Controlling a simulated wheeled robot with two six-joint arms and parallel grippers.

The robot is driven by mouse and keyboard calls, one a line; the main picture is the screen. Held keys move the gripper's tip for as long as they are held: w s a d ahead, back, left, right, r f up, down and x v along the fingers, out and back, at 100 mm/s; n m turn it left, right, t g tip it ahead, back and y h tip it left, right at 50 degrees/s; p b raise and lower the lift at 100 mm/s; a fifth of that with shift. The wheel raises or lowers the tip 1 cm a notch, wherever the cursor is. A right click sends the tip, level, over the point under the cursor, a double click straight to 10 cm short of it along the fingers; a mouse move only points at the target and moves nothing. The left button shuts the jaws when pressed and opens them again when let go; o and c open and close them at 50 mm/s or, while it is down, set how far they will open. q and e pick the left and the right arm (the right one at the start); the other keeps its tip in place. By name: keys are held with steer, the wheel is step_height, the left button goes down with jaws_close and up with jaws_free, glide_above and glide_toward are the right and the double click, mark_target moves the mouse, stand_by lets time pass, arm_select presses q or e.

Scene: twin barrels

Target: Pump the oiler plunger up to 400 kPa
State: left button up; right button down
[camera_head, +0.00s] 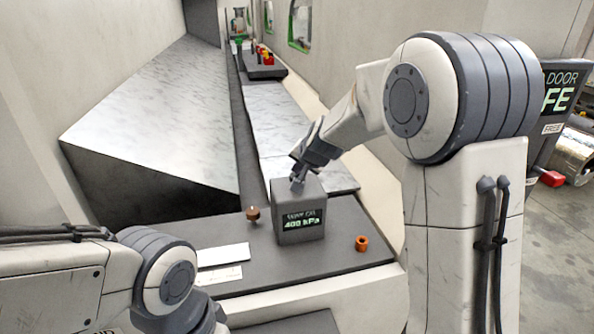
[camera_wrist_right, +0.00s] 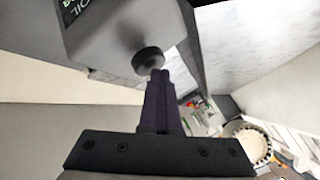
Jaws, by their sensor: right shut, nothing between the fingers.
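The oiler (camera_head: 299,212) is a grey box on the dark bench top. The display (camera_head: 301,222) on its front reads 400 kPa in green. In the wrist view the oiler (camera_wrist_right: 125,25) is at the top, with the round black plunger knob (camera_wrist_right: 148,60) standing out from its face. My right gripper (camera_head: 297,184) points down at the oiler's top. In the wrist view its shut fingers (camera_wrist_right: 158,76) are empty, with the tips right at the knob's edge; I cannot tell whether they touch. In the head view the gripper hides the plunger. My left arm enters at lower left; its gripper is out of frame.
A small brown knob-like part (camera_head: 253,213) stands left of the oiler. An orange ring (camera_head: 361,243) lies to its right. Two pale plates (camera_head: 222,255) lie at front left. A dark tray (camera_head: 264,70) with coloured parts sits far back.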

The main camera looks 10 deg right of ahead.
stand_by(0.3)
steer(key=shift+r+p, duration=1.5)
steer(key=shift+r, duration=0.05)
steer(key=shift+r, duration=0.1)
step_height(320, 180, up, 5)
steer(key=p, duration=0.4)
steer(key=shift+p, duration=0.4)
